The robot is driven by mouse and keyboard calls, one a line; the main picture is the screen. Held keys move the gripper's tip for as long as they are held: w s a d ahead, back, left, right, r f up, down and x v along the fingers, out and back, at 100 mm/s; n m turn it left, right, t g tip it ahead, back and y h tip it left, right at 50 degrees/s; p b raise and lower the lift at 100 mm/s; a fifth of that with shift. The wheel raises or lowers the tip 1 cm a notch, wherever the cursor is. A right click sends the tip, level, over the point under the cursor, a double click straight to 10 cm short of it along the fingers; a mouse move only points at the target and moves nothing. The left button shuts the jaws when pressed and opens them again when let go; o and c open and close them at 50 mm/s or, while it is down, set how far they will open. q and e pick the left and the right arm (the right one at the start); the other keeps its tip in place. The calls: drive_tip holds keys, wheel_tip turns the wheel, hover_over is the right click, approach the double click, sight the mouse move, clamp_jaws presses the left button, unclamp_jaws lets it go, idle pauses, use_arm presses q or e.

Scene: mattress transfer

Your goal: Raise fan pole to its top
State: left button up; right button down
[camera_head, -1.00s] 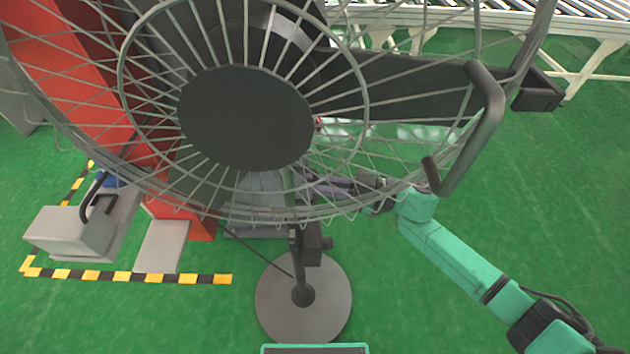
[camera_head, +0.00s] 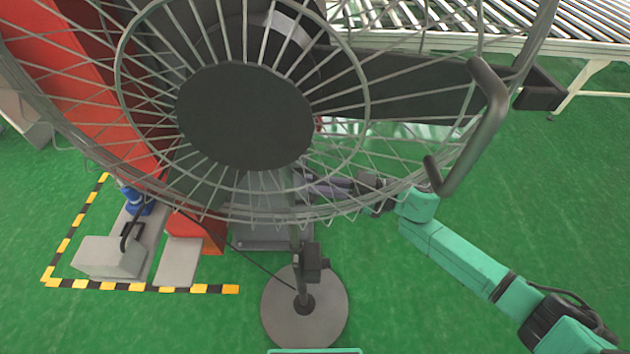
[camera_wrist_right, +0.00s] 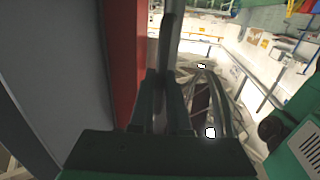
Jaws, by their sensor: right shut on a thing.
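The standing fan fills the upper left of the head view, with a round wire cage (camera_head: 365,100) and a dark hub (camera_head: 245,117). Its thin grey pole (camera_head: 295,238) runs down through a dark clamp (camera_head: 311,264) to a round grey base (camera_head: 325,318) on the floor. My right gripper (camera_head: 325,187) is behind the lower cage, partly hidden by its wires. In the right wrist view its fingers (camera_wrist_right: 166,100) are closed around the upright pole (camera_wrist_right: 172,45). My left gripper is not in view.
A red machine (camera_head: 85,90) stands left behind the fan. A grey pedal unit (camera_head: 110,258) sits inside yellow-black floor tape (camera_head: 200,289). A roller conveyor (camera_head: 500,25) runs across the top right. Green floor at right is open around my arm.

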drive_tip(key=shift+w+r, duration=0.1)
drive_tip(key=shift+r, duration=0.4)
drive_tip(key=c, duration=0.9)
unclamp_jaws()
drive_tip(key=shift+f, duration=0.15)
drive_tip(key=shift+f, duration=0.1)
drive_tip(key=s+d+b, duration=0.1)
drive_tip(key=d, duration=0.3)
drive_tip(key=s+d+b, duration=0.1)
drive_tip(key=d+b, duration=0.1)
drive_tip(key=d, duration=0.3)
drive_tip(key=s+d+b, duration=0.1)
drive_tip(key=d+b, duration=0.1)
drive_tip(key=d, duration=0.3)
drive_tip(key=shift+d, duration=0.2)
drive_tip(key=shift+w, duration=0.1)
